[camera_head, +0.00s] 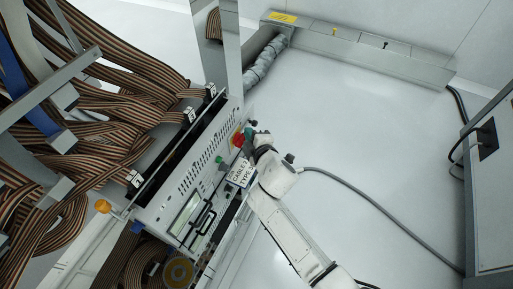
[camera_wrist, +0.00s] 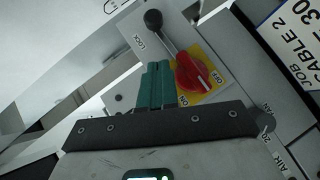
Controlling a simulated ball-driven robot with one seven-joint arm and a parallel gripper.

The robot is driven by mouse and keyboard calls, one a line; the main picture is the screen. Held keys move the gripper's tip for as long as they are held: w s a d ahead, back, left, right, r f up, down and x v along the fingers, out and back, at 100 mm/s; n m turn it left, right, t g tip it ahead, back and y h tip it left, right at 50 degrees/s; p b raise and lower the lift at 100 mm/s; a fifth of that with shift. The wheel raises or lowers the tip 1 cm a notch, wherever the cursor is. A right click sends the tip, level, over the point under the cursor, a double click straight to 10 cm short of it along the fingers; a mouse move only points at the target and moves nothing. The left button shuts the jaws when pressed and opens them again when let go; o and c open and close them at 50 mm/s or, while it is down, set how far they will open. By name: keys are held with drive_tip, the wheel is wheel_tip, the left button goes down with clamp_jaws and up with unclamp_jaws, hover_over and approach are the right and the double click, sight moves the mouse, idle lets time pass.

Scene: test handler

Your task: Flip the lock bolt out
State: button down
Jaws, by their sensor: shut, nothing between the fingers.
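The lock bolt (camera_wrist: 154,20) shows at the top of the wrist view as a black ball knob on a thin metal rod, beside a "LOCK" label on a pale panel. The rod slants down and right from the knob toward the red rotary switch (camera_wrist: 192,74) on its yellow plate. My gripper (camera_wrist: 157,66) has its teal fingers shut together and empty, just below the knob and left of the rod and switch. The wrist view does not show clearly whether the fingers touch the rod. In the head view the bolt cannot be made out near my gripper.
A white card reading "CABLE 2" (camera_wrist: 293,45) stands at the right of the wrist view. In the head view, striped ribbon cables (camera_head: 125,85) crowd the left, and a grey cabinet (camera_head: 492,190) stands at the right. The pale floor (camera_head: 365,130) between is mostly clear, crossed by a cable.

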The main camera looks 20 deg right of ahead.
sight(250, 122)
drive_tip(key=w+d+f, duration=0.1)
drive_tip(key=w+d+f+b, duration=0.1)
drive_tip(key=w, duration=0.1)
drive_tip(key=shift+d, duration=0.2)
drive_tip(key=shift+d, duration=0.1)
drive_tip(key=shift+w+d+r+p, duration=0.1)
drive_tip(key=shift+w+d+p, duration=0.3)
drive_tip(key=shift+w+d, duration=0.7)
drive_tip(key=shift+r, duration=0.1)
